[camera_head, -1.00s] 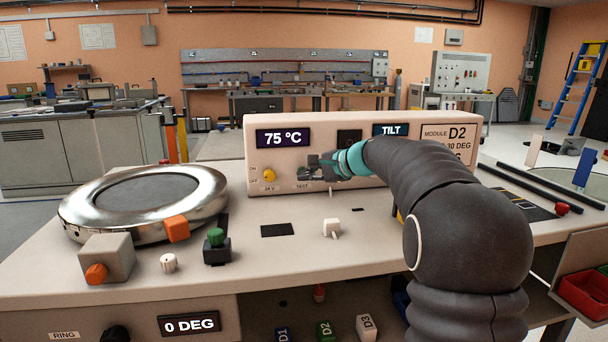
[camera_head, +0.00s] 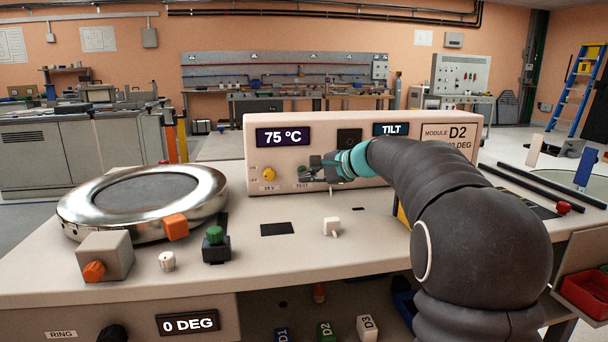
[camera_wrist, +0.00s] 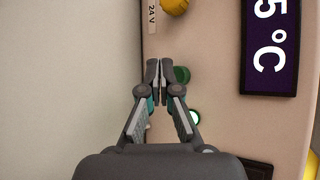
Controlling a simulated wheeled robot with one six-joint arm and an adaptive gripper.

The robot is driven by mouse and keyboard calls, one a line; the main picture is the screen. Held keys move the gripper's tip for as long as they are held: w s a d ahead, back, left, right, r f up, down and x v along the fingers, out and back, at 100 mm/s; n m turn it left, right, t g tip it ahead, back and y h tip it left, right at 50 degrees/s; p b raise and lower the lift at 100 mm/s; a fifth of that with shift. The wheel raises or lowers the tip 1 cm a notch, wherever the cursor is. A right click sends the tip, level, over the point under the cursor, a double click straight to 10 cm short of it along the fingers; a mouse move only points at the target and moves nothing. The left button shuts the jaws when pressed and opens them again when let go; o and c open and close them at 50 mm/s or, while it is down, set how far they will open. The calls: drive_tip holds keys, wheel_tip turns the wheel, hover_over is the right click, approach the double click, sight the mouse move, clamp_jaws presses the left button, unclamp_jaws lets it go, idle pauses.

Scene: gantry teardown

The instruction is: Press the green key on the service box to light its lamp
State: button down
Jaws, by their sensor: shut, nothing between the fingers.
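The service box is the beige unit (camera_head: 340,119) at the back of the bench, with 75 °C and TILT displays. My gripper (camera_head: 308,168) is at the lower left of its front, above the TEST label. In the wrist view my gripper (camera_wrist: 161,72) is shut and empty. The green key (camera_wrist: 182,75) shows just right of the fingertips, partly hidden by them. I cannot tell whether they touch it. A small round lamp (camera_wrist: 195,117) with a bright white centre and green rim sits below the key, beside the right finger.
A yellow knob (camera_head: 268,174) is left of my gripper on the box front. A metal ring (camera_head: 75,213), a grey block with an orange knob (camera_head: 94,271), a green-topped black block (camera_head: 217,252) and a white switch (camera_head: 332,226) stand on the bench (camera_head: 380,255).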

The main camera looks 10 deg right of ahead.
drive_tip(key=shift+s+b, duration=1.55)
drive_tip(key=shift+s, duration=1.45)
drive_tip(key=shift+s, duration=0.1)
